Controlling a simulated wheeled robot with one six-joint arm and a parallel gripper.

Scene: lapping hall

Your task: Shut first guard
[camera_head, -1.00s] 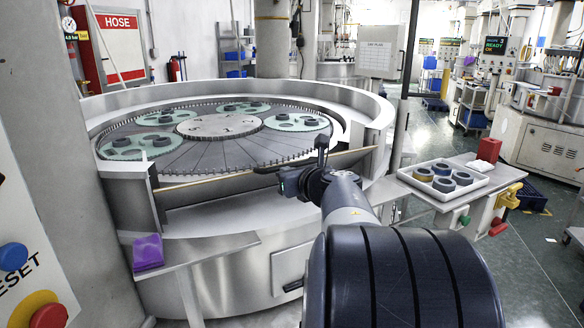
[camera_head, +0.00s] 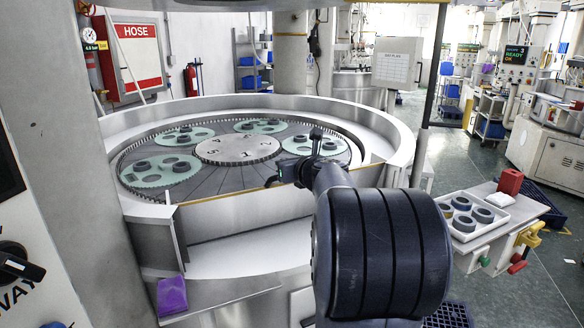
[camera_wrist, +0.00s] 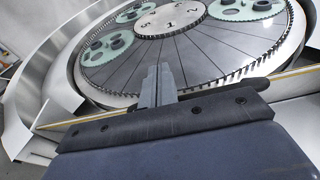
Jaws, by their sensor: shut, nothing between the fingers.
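The guard (camera_head: 250,214) is a pale metal panel with a yellow top edge across the front opening of the round lapping machine (camera_head: 148,212). It stands raised, leaning slightly; I cannot tell whether it is fully shut. In the wrist view its yellow edge (camera_wrist: 295,73) runs out on both sides behind my gripper. My gripper (camera_head: 276,180) is at the guard's upper edge, right of its middle. In the wrist view the gripper's fingers (camera_wrist: 158,84) are together and empty, pointing over the edge toward the plate. Whether they touch the guard is unclear. My arm hides the guard's right part.
The toothed plate (camera_head: 225,180) carries several green carriers. A purple cloth (camera_head: 172,296) lies on a side shelf at the left front. A white tray (camera_head: 497,221) of rings sits on a bench at the right, near a dark post (camera_head: 430,100).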

